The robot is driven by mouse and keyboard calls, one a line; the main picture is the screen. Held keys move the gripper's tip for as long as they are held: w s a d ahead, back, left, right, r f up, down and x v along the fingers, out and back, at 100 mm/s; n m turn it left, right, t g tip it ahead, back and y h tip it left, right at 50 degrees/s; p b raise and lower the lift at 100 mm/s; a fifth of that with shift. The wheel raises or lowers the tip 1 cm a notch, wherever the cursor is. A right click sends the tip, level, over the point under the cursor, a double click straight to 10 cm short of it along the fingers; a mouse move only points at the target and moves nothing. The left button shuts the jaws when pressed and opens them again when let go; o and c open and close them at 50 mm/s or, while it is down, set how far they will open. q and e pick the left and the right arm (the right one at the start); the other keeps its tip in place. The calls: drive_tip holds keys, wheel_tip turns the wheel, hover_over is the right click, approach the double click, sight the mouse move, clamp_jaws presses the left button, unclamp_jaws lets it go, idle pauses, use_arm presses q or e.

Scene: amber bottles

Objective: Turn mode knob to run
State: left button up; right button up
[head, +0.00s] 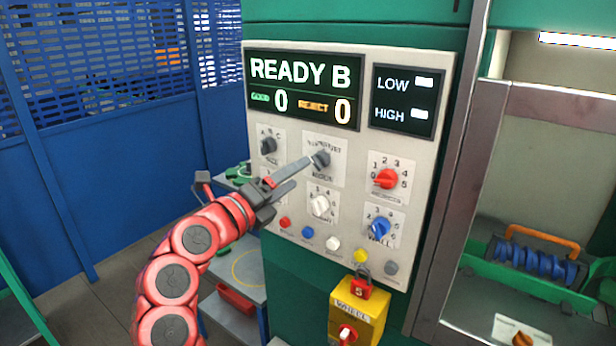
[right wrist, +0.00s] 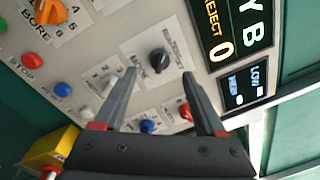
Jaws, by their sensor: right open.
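The mode knob (head: 320,158) is a small dark knob on a white label plate below the lit display of a light grey panel. It also shows in the right wrist view (right wrist: 159,61). Its pointer direction and the small label words are too blurred to read. My right gripper (head: 301,172) is open and empty, its fingers pointing at the mode knob. In the right wrist view the knob appears between and just beyond the two fingertips (right wrist: 160,76). Whether a finger touches it I cannot tell. My left gripper is not in view.
The display (head: 303,90) reads READY B. Close by are a dark size knob (head: 268,146), a white knob (head: 319,205), a red knob (head: 387,179) and a blue knob (head: 379,229). Several push buttons line the panel's lower part. A yellow box (head: 357,312) sits below.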

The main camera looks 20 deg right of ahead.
drive_tip(key=b+v, duration=0.3)
drive_tip(key=v, duration=0.8)
drive_tip(key=shift+f, duration=0.1)
